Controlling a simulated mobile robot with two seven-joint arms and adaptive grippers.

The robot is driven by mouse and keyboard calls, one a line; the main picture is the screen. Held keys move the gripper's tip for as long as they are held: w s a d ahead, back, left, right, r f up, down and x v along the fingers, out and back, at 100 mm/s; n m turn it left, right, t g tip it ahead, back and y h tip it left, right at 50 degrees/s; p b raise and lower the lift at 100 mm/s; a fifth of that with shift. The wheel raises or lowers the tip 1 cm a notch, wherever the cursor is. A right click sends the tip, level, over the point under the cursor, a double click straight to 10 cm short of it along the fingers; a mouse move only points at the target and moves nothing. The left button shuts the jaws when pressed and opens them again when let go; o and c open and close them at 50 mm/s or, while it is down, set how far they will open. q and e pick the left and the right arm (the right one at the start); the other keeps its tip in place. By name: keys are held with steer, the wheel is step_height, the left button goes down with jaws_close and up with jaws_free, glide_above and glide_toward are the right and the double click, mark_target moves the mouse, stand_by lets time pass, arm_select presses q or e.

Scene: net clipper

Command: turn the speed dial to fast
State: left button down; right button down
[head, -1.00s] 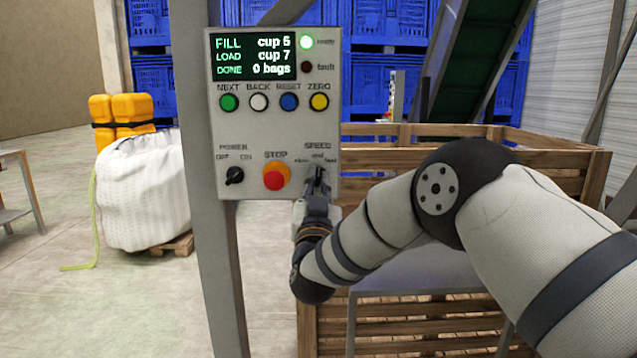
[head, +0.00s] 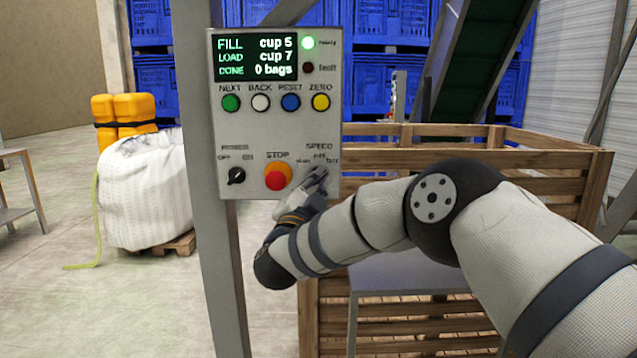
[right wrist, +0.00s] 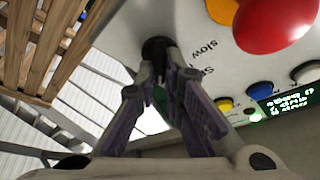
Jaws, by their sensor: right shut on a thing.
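The control box (head: 225,130) hangs on a grey post, with the speed dial at its lower right under the label SPEED. My right gripper (head: 317,181) is at the dial and mostly hides it in the head view. In the right wrist view the black dial knob (right wrist: 154,47) sits between the fingertips of my right gripper (right wrist: 159,62), which are shut on it. The gripper is tilted, its tips leaning up and right toward the fast mark. The knob's exact pointer direction is hidden. My left gripper is not in view.
The red STOP button (head: 276,180) with its orange collar is close left of the dial. The black power knob (head: 237,175) is farther left. Coloured buttons are above. A wooden crate (head: 450,158) stands behind my right arm.

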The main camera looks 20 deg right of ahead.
steer(key=shift+f, duration=0.1)
stand_by(0.4)
steer(key=c, duration=1.7)
jaws_free()
steer(key=v, duration=1.2)
steer(key=shift+a, duration=0.1)
